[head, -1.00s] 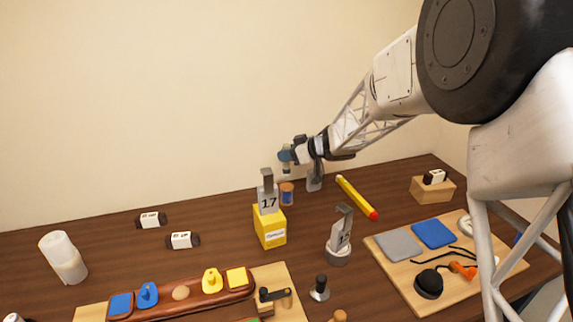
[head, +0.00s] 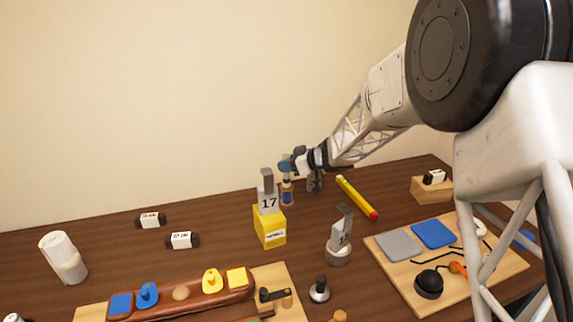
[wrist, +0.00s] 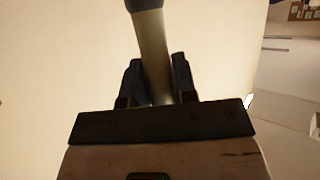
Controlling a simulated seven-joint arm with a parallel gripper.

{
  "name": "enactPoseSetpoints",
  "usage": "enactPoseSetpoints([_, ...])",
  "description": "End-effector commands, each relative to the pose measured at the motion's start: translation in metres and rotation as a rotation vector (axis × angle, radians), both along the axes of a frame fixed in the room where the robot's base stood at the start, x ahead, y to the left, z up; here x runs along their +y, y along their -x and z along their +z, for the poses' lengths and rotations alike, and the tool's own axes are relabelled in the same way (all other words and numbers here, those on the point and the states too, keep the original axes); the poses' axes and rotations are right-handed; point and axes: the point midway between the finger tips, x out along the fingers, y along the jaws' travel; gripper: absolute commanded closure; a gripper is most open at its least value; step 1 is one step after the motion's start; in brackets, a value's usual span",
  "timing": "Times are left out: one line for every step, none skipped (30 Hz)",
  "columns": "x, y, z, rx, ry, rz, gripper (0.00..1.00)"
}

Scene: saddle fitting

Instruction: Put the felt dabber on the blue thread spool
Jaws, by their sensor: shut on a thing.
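My gripper (head: 288,166) is at the back of the table, above the blue thread spool, with its jaws shut on the felt dabber. The blue thread spool (head: 287,196) has a blue middle and orange-brown ends and stands upright on the table. The felt dabber (head: 287,181) hangs below the jaws, roughly upright, its lower end at the top of the spool. I cannot tell whether they touch. In the wrist view the dabber's pale shaft (wrist: 153,55) rises between the two dark fingers, slightly tilted, with a blue part at the top edge.
A yellow block (head: 270,228) with a grey "17" piece stands just in front and left of the spool. A board with pads (head: 398,245) lies at right.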

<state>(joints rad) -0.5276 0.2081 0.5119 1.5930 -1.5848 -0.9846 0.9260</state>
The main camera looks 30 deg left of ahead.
Motion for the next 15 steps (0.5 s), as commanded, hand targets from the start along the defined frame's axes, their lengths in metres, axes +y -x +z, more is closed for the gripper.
enactPoseSetpoints([0.0, 0.0, -0.0016, 0.001, 0.0, 0.0, 1.0])
enactPoseSetpoints([0.0, 0.0, -0.0023, 0.001, 0.0, 0.0, 1.0])
enactPoseSetpoints([0.0, 0.0, -0.0024, 0.001, 0.0, 0.0, 0.71])
enactPoseSetpoints([-0.0001, 0.0, -0.0022, 0.001, 0.0, 0.0, 0.66])
enactPoseSetpoints([0.0, 0.0, -0.0022, 0.001, 0.0, 0.0, 0.62])
enactPoseSetpoints([0.0, 0.0, -0.0022, 0.0, 0.0, 0.0, 0.56])
enactPoseSetpoints([0.0, 0.0, -0.0022, 0.0, 0.0, 0.0, 0.51])
enactPoseSetpoints([0.0, 0.0, -0.0022, 0.0, 0.0, 0.0, 0.49])
enactPoseSetpoints([0.0, 0.0, -0.0022, 0.0, 0.0, 0.0, 0.49])
enactPoseSetpoints([0.0, 0.0, -0.0022, 0.0, 0.0, 0.0, 0.49])
enactPoseSetpoints([0.0, 0.0, -0.0022, 0.0, 0.0, 0.0, 0.49])
enactPoseSetpoints([0.0, 0.0, -0.0022, 0.0, 0.0, 0.0, 0.49])
enactPoseSetpoints([0.0, 0.0, -0.0022, 0.0, 0.0, 0.0, 0.49])
enactPoseSetpoints([0.0, 0.0, -0.0022, 0.0, 0.0, 0.0, 0.49])
enactPoseSetpoints([0.0, 0.0, -0.0021, 0.0, 0.0, 0.0, 0.49])
